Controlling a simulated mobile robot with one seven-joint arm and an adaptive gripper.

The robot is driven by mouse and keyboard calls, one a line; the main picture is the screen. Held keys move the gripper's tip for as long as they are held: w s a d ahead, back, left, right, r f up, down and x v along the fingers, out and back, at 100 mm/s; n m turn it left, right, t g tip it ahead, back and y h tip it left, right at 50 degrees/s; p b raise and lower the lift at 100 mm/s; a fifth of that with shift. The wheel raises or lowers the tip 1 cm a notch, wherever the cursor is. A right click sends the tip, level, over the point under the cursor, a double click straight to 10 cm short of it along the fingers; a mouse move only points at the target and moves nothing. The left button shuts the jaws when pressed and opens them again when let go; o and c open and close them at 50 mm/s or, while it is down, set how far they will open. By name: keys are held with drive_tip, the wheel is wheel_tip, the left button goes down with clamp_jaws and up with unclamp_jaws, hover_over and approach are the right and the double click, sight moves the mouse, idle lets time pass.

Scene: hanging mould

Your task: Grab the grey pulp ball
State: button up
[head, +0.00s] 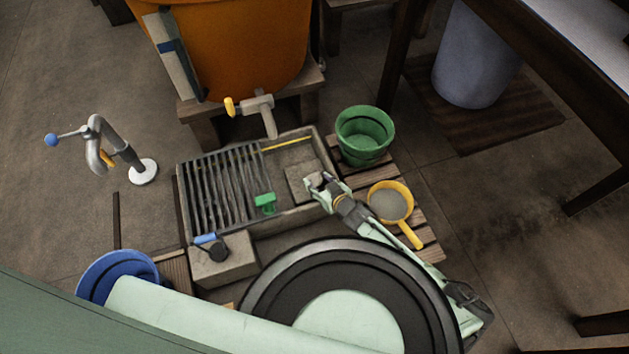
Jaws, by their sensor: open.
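My gripper (316,182) is open, low over the right end of the grey stone trough (288,218). A small grey rounded lump, which looks like the grey pulp ball (315,178), shows at the fingertips above a flat grey slab (296,190). My fingers partly hide it, and I cannot tell whether they touch it.
A slatted grey rack covers the trough's left part, with a small green object (265,203) at its edge. A green bucket (364,136) and a yellow-handled pan with grey contents (390,203) stand right on wooden slats. An orange vat (245,45) with a tap stands behind.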

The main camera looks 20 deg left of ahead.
sight(315, 178)
drive_tip(key=x, duration=0.3)
drive_tip(key=shift+w+a+f+b, duration=0.15)
drive_tip(key=shift+a+f+b, duration=0.05)
drive_tip(key=shift+b, duration=0.1)
drive_tip(key=shift+c, duration=0.4)
drive_tip(key=c, duration=0.8)
